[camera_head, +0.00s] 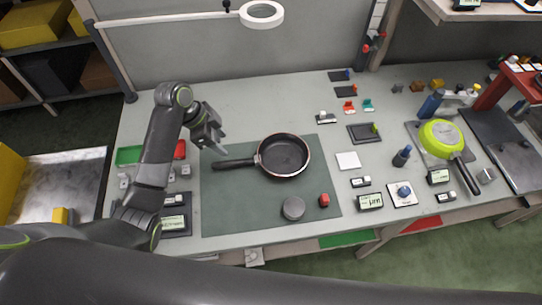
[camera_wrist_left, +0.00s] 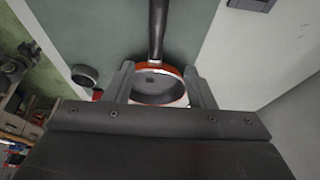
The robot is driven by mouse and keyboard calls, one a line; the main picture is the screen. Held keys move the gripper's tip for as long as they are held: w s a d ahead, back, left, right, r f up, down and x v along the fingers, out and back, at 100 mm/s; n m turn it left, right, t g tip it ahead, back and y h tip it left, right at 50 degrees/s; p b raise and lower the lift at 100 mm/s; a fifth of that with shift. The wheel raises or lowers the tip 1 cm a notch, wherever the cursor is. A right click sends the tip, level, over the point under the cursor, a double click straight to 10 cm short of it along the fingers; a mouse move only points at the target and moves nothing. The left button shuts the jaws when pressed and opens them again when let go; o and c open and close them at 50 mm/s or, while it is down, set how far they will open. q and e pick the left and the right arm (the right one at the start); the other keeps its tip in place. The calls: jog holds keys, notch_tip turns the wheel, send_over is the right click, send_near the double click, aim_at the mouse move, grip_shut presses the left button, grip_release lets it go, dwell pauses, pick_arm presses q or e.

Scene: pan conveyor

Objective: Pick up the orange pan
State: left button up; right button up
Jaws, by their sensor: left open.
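The orange pan (camera_head: 284,153) lies on the green mat (camera_head: 225,205), its inside dark and its rim thin and reddish, with the black handle pointing left. In the left wrist view the pan (camera_wrist_left: 160,92) shows its orange outer edge, with the handle running up the picture. My left gripper (camera_head: 219,147) is open and empty, above and near the handle's left end, apart from the pan. In the left wrist view its two fingers (camera_wrist_left: 161,84) frame the pan from a distance. My right gripper is not in view.
A green pan (camera_head: 440,138) stands at the right. Small blocks and labelled devices lie between. The table behind the pan is clear.

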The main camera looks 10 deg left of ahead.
pick_arm(q)
send_over(240, 161)
jog(key=a, duration=0.2)
notch_tip(240, 161, down, 6)
jog(key=shift+a+r+p, duration=0.15)
jog(key=shift+r+p, duration=0.1)
jog(key=shift+p, duration=0.15)
jog(key=shift+d+f+p, duration=0.2)
jog(key=shift+f+p, duration=0.15)
jog(key=shift+f, duration=0.1)
jog(key=x, duration=0.2)
jog(key=p+x, duration=0.1)
jog(key=shift+s+f, duration=0.1)
jog(key=shift+s, duration=0.2)
jog(key=shift+w+d+f, duration=0.1)
jog(key=shift+d+f, duration=0.15)
jog(key=shift+f, duration=0.3)
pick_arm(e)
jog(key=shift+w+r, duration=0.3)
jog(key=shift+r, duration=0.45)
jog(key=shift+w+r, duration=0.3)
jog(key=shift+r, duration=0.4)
pick_arm(q)
jog(key=shift+f, duration=0.1)
grip_shut()
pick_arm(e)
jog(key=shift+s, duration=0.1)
